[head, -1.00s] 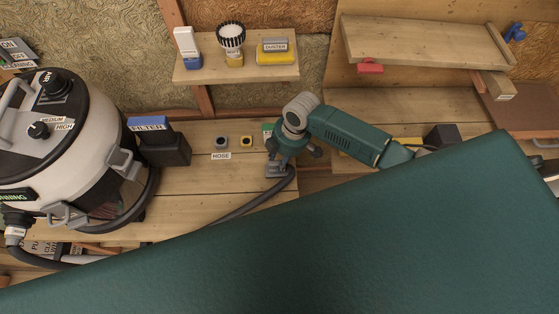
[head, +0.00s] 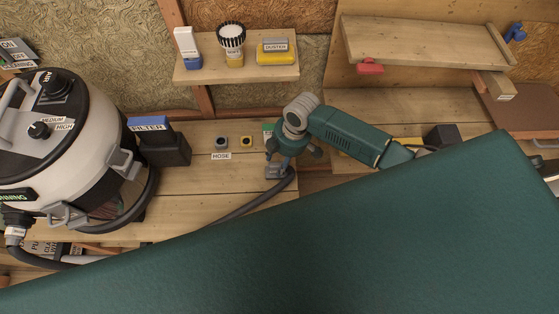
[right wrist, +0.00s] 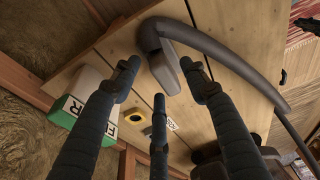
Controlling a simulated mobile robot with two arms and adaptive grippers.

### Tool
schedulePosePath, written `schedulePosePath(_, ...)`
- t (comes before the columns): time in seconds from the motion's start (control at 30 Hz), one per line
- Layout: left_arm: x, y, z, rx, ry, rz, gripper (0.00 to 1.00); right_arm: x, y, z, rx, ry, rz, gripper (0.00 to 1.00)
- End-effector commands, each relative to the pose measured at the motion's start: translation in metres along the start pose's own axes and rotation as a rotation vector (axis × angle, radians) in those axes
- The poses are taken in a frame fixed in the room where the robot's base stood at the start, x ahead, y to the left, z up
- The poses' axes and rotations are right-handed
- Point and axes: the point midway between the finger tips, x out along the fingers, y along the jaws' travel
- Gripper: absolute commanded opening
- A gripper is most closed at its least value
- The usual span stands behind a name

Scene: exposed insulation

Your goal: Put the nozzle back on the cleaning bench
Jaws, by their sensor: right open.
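The grey nozzle (right wrist: 164,70) lies on the wooden cleaning bench (right wrist: 232,35), at the end of a dark hose (right wrist: 225,58). In the head view the nozzle (head: 276,171) shows at the bench's right end, just below my right gripper (head: 291,158). In the right wrist view, the dark fingers of my right gripper (right wrist: 160,85) are spread apart, with the nozzle beyond their tips and nothing held between them. Whether a fingertip touches the nozzle is hard to tell. My left gripper is not in view.
A black box with a blue FILTER top (head: 150,125) and a large vacuum (head: 70,145) stand left. A green surface (head: 350,240) covers the foreground.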

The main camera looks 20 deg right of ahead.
Motion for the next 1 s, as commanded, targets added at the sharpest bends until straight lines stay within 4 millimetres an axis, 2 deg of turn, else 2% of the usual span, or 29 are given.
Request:
schedulePosePath(0.3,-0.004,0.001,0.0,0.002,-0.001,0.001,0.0,-0.066,0.001,0.0,-0.001,0.0,0.003,0.44)
schedulePosePath(0.5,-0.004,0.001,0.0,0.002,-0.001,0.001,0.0,-0.1,0.001,0.0,0.0,0.0,0.003,0.44)
schedulePosePath(0.7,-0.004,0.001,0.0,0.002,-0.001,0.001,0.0,-0.112,0.0,0.0,0.001,0.0,0.0,0.44)
schedulePosePath(1.0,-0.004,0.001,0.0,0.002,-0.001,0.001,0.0,-0.113,0.0,0.0,0.001,0.0,-0.001,0.44)
